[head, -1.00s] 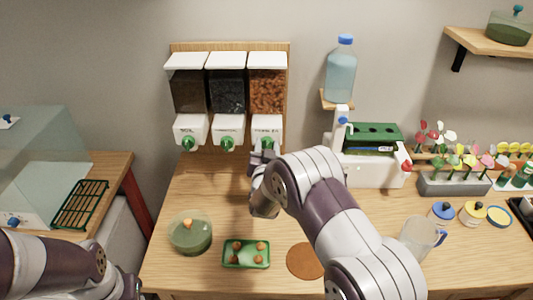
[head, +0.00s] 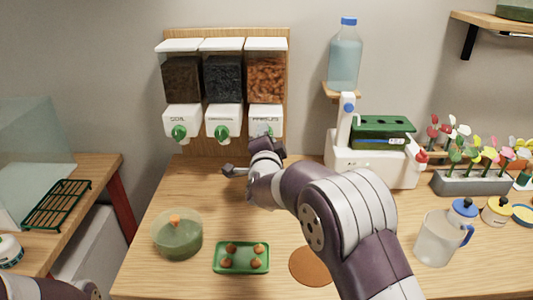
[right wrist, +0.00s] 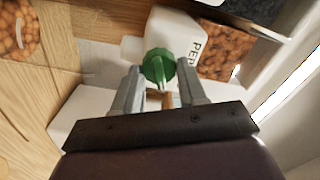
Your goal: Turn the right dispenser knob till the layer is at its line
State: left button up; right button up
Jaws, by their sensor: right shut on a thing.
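Three dispensers with white fronts and green knobs hang on a wooden board. The right dispenser (head: 266,80) holds orange-brown pebbles. Its green knob (right wrist: 157,66) shows in the right wrist view, beside a label partly reading "PEB". My right gripper (right wrist: 158,88) has its two fingers on either side of this knob and is shut on it. In the head view my right wrist covers the area below the dispenser. A clear round vessel (right wrist: 18,32) with orange-brown pebbles is cut off at the upper left of the wrist view. I cannot make out its line. My left gripper is out of view.
A clear jug (head: 440,237), flower planter (head: 473,183) and white machine (head: 372,165) with a water bottle (head: 345,55) stand right.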

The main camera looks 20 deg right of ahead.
jog(key=shift+f+m+b, duration=0.2)
jog(key=shift+m+b, duration=2.1)
jog(key=shift+b, duration=0.65)
jog(key=o, duration=1)
jog(key=shift+o, duration=0.2)
jog(key=shift+r, duration=0.1)
jog(key=v, duration=1.2)
jog(key=shift+s, duration=0.35)
